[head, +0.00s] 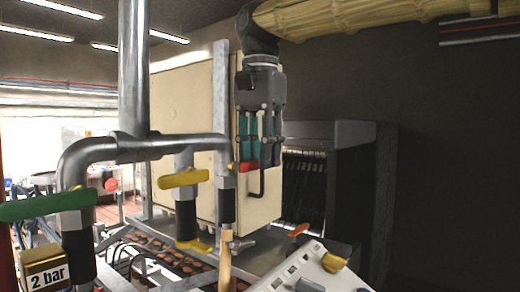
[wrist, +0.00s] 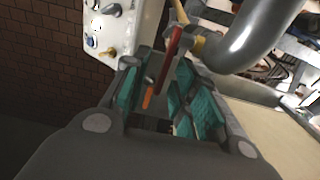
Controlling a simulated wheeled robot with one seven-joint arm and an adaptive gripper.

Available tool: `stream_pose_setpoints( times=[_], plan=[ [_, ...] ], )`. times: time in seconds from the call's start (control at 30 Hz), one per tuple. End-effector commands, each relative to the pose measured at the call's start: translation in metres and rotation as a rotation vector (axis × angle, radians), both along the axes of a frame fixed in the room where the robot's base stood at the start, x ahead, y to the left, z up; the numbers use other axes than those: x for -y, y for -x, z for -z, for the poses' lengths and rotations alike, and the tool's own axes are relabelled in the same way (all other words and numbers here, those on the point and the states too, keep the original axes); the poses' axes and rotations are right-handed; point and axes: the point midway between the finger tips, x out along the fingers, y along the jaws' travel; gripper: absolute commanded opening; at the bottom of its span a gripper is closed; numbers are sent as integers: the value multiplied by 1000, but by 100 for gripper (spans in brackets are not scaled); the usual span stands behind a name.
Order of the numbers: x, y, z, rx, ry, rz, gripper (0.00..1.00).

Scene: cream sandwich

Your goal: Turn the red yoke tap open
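The red yoke tap's handle (head: 249,166) sits at the right end of the grey pipe, above a dark valve stem. My gripper (head: 258,162) points down over it from above, its teal finger pads at the handle's level. In the wrist view the red handle (wrist: 172,42) reaches into the gap between the two teal pads of my gripper (wrist: 163,88). The pads stand apart with room around the handle, so the gripper is open. Whether either pad touches the handle, I cannot tell. The fingers hide part of the handle in the head view.
A yellow tap handle (head: 184,178) and a green one (head: 48,204) stand to the left on the same grey pipe (head: 100,150). A cream cabinet (head: 180,110) is close behind. A white control panel (head: 308,268) stands at lower right. An orange lever (head: 298,230) is nearby.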

Motion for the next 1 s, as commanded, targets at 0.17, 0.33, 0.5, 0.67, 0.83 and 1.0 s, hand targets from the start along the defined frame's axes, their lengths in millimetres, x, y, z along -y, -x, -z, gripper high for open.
stream_pose_setpoints(
  times=[0.17, 0.33, 0.5, 0.67, 0.83, 1.0],
  plan=[
    [0, 0, 1, -1, -1, 0, 28],
    [0, 0, 0, 0, 0, 0, 0],
    [0, 0, 0, -1, 0, 0, 0],
    [0, 0, 1, -5, -2, 0, 0],
    [1, -1, 3, -33, -23, 0, 0],
    [2, -3, 7, -102, -75, 2, 0]
  ],
)
